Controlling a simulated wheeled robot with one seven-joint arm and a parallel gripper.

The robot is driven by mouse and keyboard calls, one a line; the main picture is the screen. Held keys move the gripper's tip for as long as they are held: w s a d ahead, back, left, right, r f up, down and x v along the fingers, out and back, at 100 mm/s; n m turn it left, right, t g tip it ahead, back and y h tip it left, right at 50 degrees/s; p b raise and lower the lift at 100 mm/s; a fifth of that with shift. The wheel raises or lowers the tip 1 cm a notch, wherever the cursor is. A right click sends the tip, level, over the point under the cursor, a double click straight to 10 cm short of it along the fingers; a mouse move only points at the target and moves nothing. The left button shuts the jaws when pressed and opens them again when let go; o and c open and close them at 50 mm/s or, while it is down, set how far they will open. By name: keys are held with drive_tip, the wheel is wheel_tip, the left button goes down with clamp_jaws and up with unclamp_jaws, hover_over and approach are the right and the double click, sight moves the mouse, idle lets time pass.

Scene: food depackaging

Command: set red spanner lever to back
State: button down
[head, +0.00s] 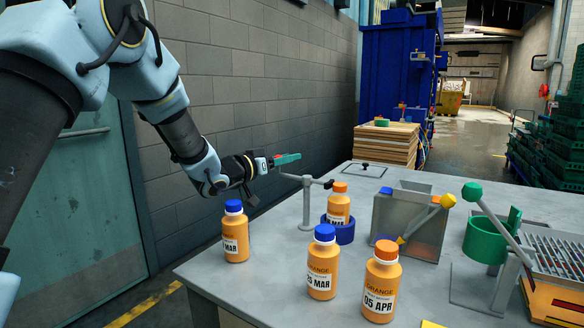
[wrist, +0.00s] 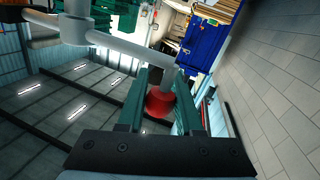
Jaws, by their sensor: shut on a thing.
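The red spanner lever (head: 306,186) is a grey bar on an upright post on the table. In the wrist view its grey bar (wrist: 125,46) runs to a red knob (wrist: 160,104) between the green fingers. My gripper (wrist: 160,100) is shut on this knob. The bar's right end is dark. An orange bottle with an orange cap (head: 338,205) stands in a blue ring holder (head: 345,233) just right of the post.
A blue-capped bottle (head: 236,233) stands below my arm. Another blue-capped bottle (head: 322,264) and an orange-capped one (head: 381,283) stand in front. A metal box (head: 384,222) with a yellow lever (head: 428,215) and a green ring (head: 482,240) are to the right.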

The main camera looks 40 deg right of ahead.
drive_tip(key=shift+a+n+t+b, duration=0.45)
drive_tip(key=shift+t+b, duration=0.1)
drive_tip(key=shift+t, duration=0.25)
drive_tip(key=shift+a+n+t+b, duration=0.3)
drive_tip(key=shift+n+t+b, duration=0.2)
drive_tip(key=shift+t, duration=0.3)
drive_tip(key=shift+r, duration=0.1)
drive_tip(key=c, duration=0.6)
unclamp_jaws()
wheel_tip(320, 180, up, 10)
drive_tip(key=shift+f, duration=0.1)
